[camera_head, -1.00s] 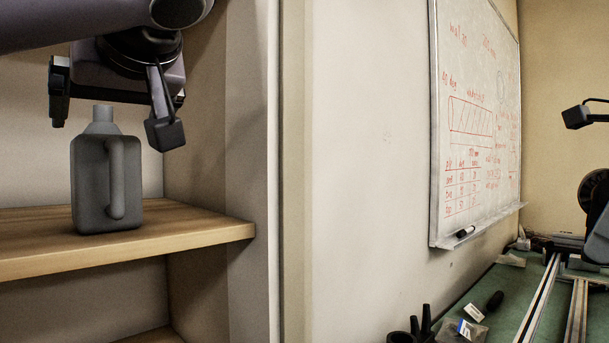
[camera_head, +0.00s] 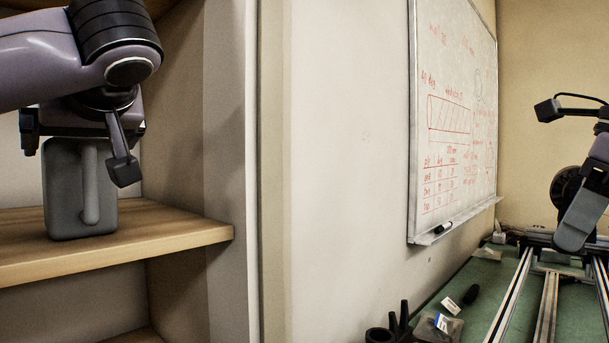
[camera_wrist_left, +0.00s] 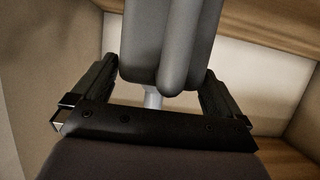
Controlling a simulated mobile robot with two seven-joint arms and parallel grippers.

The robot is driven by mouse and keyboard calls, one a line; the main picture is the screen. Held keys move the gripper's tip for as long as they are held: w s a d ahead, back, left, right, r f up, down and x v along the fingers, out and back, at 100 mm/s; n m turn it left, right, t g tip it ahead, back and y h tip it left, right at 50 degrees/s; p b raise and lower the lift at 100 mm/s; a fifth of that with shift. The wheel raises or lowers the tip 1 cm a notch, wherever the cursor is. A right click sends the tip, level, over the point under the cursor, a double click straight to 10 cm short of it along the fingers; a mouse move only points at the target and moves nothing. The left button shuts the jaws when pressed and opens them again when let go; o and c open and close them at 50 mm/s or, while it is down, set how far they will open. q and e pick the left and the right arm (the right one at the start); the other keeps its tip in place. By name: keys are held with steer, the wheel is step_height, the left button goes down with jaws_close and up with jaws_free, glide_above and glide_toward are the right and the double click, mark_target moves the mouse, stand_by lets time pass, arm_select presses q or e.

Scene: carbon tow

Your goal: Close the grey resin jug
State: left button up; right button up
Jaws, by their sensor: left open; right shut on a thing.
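The grey resin jug (camera_head: 62,195) stands upright on the wooden shelf at the left, its handle facing forward. My left gripper (camera_head: 76,150) is open, pointing down over the jug's top, and hides its neck in the head view. In the left wrist view the jug (camera_wrist_left: 140,45) shows between the two fingers (camera_wrist_left: 153,90), with its pale neck (camera_wrist_left: 153,98) close to the palm. No cap can be made out on the neck.
The shelf board (camera_head: 170,232) is clear to the right of the jug, up to the upright side panel (camera_head: 224,130). A whiteboard (camera_head: 455,110) hangs on the wall. A green bench (camera_head: 490,300) with metal rails and small black items lies at the lower right.

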stand_by(0.3)
arm_select(q)
steer(key=c, duration=1.7)
steer(key=shift+c, duration=0.2)
steer(key=shift+r, duration=0.1)
